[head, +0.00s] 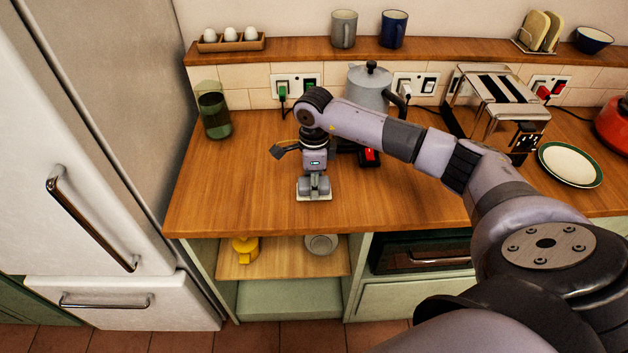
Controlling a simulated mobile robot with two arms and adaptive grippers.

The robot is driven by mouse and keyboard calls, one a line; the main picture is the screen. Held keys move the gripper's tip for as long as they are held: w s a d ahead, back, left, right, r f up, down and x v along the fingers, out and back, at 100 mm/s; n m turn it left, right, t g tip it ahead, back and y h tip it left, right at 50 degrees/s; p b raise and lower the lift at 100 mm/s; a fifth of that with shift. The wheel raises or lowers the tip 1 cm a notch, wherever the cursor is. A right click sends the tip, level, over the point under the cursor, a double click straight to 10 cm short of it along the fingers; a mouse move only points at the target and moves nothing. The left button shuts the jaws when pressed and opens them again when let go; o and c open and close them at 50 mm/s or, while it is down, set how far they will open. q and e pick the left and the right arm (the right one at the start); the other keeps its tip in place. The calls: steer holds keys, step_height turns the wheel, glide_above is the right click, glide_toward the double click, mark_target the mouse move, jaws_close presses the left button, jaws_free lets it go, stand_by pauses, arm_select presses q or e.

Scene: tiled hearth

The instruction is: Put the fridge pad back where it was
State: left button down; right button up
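A small pale flat pad (314,198), which looks like the fridge pad, is directly under my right gripper (314,188), at the wooden counter's left part. The gripper points down, and its fingers overlap the pad's top in the head view. I cannot tell whether the fingers grip the pad or only meet it, or whether the pad rests on the counter. The white fridge (85,165) stands at the left, with its doors closed and nothing visible on its front. My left gripper is not in view.
A green-tinted glass (214,116) stands at the counter's back left. A grey kettle-like pot (369,88), a toaster (500,105) and a plate (570,164) are further right. The counter (240,200) is clear left of the pad. An open shelf (280,262) is below.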

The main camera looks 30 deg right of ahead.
steer(key=shift+f, duration=0.2)
steer(key=o, duration=1)
steer(key=shift+r, duration=0.1)
steer(key=shift+o, duration=0.2)
steer(key=shift+r, duration=0.45)
step_height(320, 180, up, 11)
steer(key=b, duration=0.3)
steer(key=shift+r, duration=0.2)
